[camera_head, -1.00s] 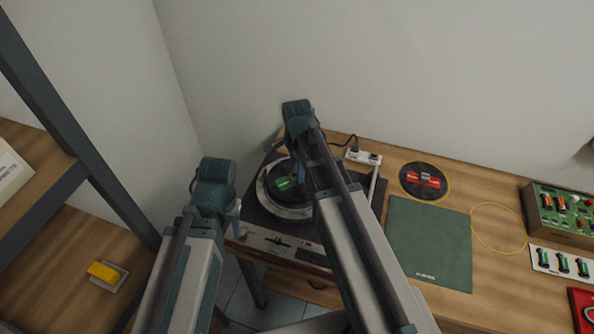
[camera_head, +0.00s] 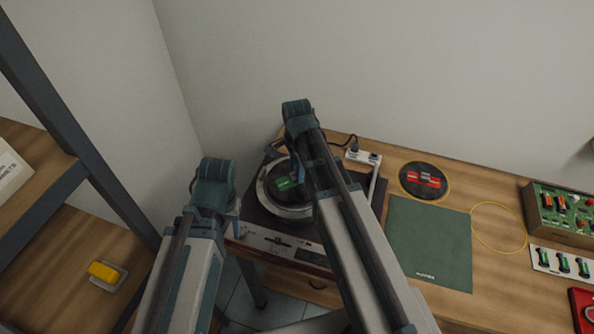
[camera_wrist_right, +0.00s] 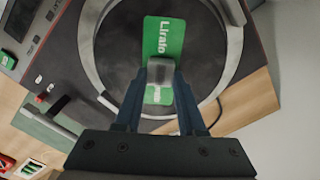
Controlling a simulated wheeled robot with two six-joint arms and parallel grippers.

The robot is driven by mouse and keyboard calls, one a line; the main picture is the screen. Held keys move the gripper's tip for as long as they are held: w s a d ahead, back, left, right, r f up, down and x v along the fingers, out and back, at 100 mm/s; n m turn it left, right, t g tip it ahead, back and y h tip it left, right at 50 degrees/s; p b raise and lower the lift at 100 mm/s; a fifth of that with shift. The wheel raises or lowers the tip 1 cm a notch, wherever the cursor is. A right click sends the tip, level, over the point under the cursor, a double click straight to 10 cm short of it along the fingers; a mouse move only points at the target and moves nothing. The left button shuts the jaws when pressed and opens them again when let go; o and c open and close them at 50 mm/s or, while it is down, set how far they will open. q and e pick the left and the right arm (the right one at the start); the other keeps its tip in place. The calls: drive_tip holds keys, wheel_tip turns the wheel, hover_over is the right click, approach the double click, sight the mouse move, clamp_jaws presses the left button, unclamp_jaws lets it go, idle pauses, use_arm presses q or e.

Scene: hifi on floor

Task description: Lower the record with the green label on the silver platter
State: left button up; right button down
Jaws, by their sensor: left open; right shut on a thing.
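The record with the green label (camera_head: 284,184) is dark and lies level within the outline of the silver platter (camera_head: 287,212) of the turntable. My right gripper (camera_head: 299,178) reaches down over it from above. In the right wrist view my right gripper (camera_wrist_right: 160,75) is shut on a small grey piece at the middle of the record's green label (camera_wrist_right: 152,40). The platter's silver rim (camera_wrist_right: 236,55) shows around the record. I cannot tell whether the record touches the platter. My left gripper (camera_head: 237,221) is open and empty, at the turntable's front left corner.
The turntable's tonearm (camera_head: 374,183) stands at the platter's right. A record with a red label (camera_head: 409,192), a green mat (camera_head: 430,245) and a yellow ring (camera_head: 474,228) lie further right. A shelf (camera_head: 75,245) is at the left.

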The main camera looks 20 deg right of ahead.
drive_tip(key=shift+f+b, duration=1)
idle(1.8)
drive_tip(key=shift+c, duration=2.1)
unclamp_jaws()
drive_tip(key=shift+r, duration=0.1)
wheel_tip(320, 180, up, 14)
drive_tip(key=p, duration=1.4)
wheel_tip(320, 180, up, 6)
drive_tip(key=p, duration=0.6)
drive_tip(key=shift+f, duration=0.2)
